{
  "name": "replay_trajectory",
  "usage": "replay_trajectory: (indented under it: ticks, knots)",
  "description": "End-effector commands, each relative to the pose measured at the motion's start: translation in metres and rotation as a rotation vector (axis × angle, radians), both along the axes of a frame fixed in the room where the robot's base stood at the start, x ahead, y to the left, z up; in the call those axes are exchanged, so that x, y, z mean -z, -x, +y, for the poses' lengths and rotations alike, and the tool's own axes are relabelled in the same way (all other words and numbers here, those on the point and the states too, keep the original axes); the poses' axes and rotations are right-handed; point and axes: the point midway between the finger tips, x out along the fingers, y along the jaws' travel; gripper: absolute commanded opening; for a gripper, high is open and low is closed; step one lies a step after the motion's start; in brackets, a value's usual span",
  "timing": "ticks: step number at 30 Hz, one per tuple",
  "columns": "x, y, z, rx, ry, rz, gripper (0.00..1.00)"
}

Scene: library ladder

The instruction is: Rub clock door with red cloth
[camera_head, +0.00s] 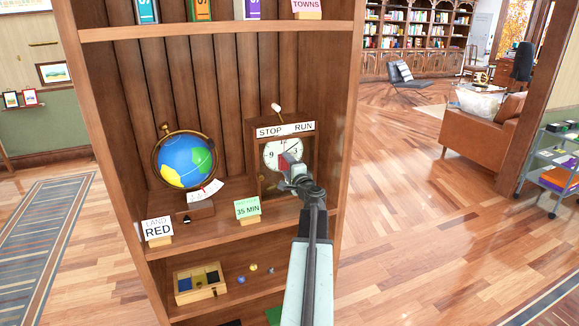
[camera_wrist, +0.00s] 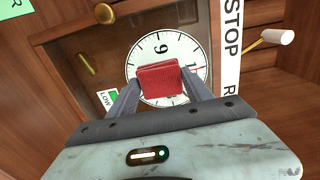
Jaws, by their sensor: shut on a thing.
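My gripper (camera_head: 297,172) is shut on the red cloth (camera_head: 287,163), a small folded pad. In the wrist view the red cloth (camera_wrist: 161,82) sits between the two fingertips and hides part of the white clock dial (camera_wrist: 187,52). The wooden clock (camera_head: 252,150) stands on the middle shelf, with a "STOP RUN" label on top. Its clock door (camera_wrist: 108,28) has a brass knob (camera_wrist: 104,13). The cloth is in front of the dial area; I cannot tell whether it touches the door. My arm hides the clock's lower right in the head view.
A globe (camera_head: 186,160) stands left of the clock. A "35 MIN" card (camera_head: 247,208) and a "RED" card (camera_head: 158,228) stand at the shelf front. A white-tipped lever (camera_head: 276,108) rises above the clock. A wooden box (camera_head: 199,283) is on the shelf below.

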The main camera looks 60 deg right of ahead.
Motion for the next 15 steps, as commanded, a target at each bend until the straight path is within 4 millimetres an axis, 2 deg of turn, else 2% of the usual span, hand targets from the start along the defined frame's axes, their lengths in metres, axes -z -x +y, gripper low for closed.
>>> replay_trajectory:
  ticks: [5, 15]
  knots:
    - [-0.002, 0.002, -0.002, 0.001, 0.0, 0.0, 0.12]
    - [-0.002, 0.018, -0.029, 0.003, 0.0, 0.0, 0.12]
